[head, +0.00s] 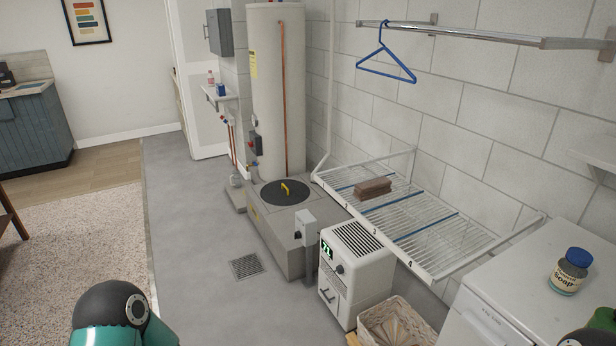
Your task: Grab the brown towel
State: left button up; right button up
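A folded brown towel (373,189) lies on the white wire drying rack (441,247) against the block wall. It sits near the rack's far end, beside a blue bar. The whole towel shows, with nothing in front of it. Neither of my grippers is in view.
A white dehumidifier (356,270) stands in front of the rack, with a wicker basket (372,322) beside it. A soap jar (568,271) stands on the white appliance (520,290) at right. A blue hanger (386,57) hangs above the rack. The grey floor at left is clear.

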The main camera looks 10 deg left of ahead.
aim_at(364, 191)
jog(key=u, duration=0.55)
jog(key=i, duration=2.05)
jog(key=z, duration=0.3)
